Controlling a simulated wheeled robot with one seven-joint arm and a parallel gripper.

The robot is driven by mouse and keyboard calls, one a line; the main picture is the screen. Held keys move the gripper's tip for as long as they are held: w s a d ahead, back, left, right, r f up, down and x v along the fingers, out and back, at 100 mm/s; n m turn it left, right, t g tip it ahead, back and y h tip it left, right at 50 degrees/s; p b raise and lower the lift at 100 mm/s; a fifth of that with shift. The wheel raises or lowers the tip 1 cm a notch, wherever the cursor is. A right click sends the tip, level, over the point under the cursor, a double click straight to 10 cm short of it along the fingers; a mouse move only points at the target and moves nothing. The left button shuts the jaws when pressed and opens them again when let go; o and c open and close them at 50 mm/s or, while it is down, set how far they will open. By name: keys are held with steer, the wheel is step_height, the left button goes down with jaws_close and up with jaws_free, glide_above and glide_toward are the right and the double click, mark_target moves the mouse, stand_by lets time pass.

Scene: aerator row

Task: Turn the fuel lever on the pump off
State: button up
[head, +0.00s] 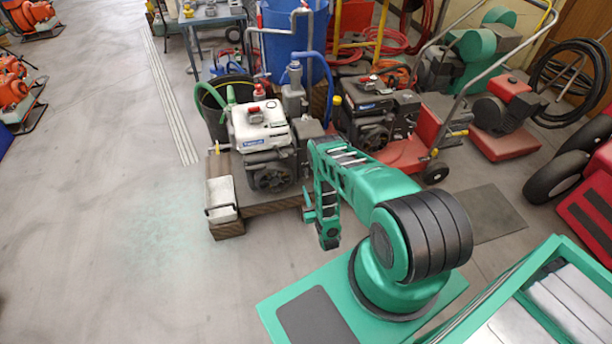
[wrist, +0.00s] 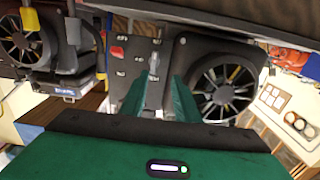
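The pump (head: 265,135), with a white tank and a dark engine, sits on a wooden pallet in the head view. My arm reaches to its right side, and my fingertips cannot be made out there. In the wrist view, the green fingers of my gripper (wrist: 168,95) point at a dark engine panel (wrist: 128,72) and stand apart. A small light grey lever (wrist: 153,64) stands out from the panel in line with the gap, just beyond the fingertips. I cannot tell whether they touch it. It looks like the fuel lever, but this is not certain. A red switch (wrist: 117,52) sits beside it.
A round finned fan cover (wrist: 222,92) is close to the right finger in the wrist view. A second engine (head: 375,110) on a red cart stands right of the pump. A black bucket (head: 218,105) stands behind it. The floor (head: 120,250) at left is clear.

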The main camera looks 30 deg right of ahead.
mark_target(307, 174)
steer(key=x, duration=0.6)
steer(key=d+x, duration=0.1)
steer(key=x, duration=0.2)
steer(key=shift+d, duration=0.15)
